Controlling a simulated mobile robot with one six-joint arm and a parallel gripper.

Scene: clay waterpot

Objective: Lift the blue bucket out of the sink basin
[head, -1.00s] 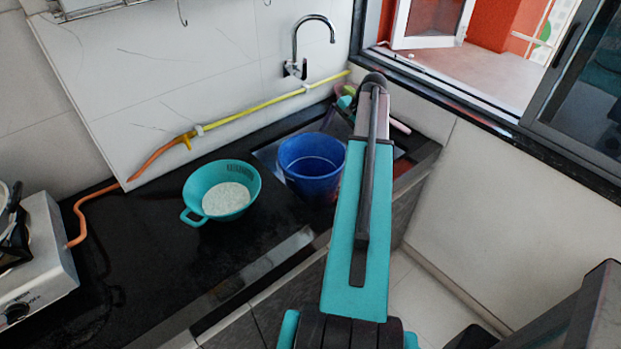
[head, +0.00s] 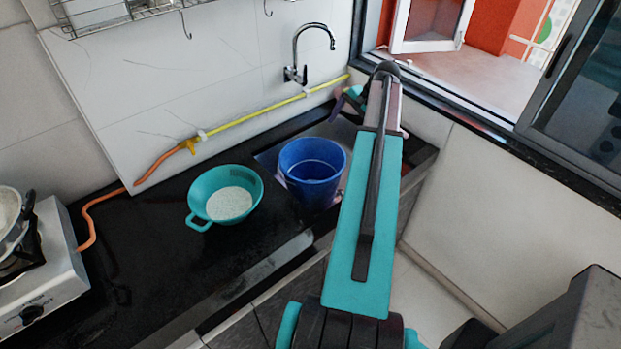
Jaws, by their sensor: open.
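The blue bucket (head: 312,172) stands upright in the sink basin (head: 268,157), with its rim above the counter level. Its thin handle hangs down across its near side. My arm crosses in front of the basin's right part and hides some of it. My gripper (head: 338,108) shows only in small part, beyond the bucket at its upper right and left of my arm's far end. It is open, apart from the bucket in the picture, and its fingertips are hard to make out.
A teal colander (head: 226,195) with white contents sits on the black counter (head: 150,240), left of the bucket. A faucet (head: 297,72) and a yellow-orange hose (head: 240,118) run along the back wall. A stove (head: 45,265) is at left; an open window is at right.

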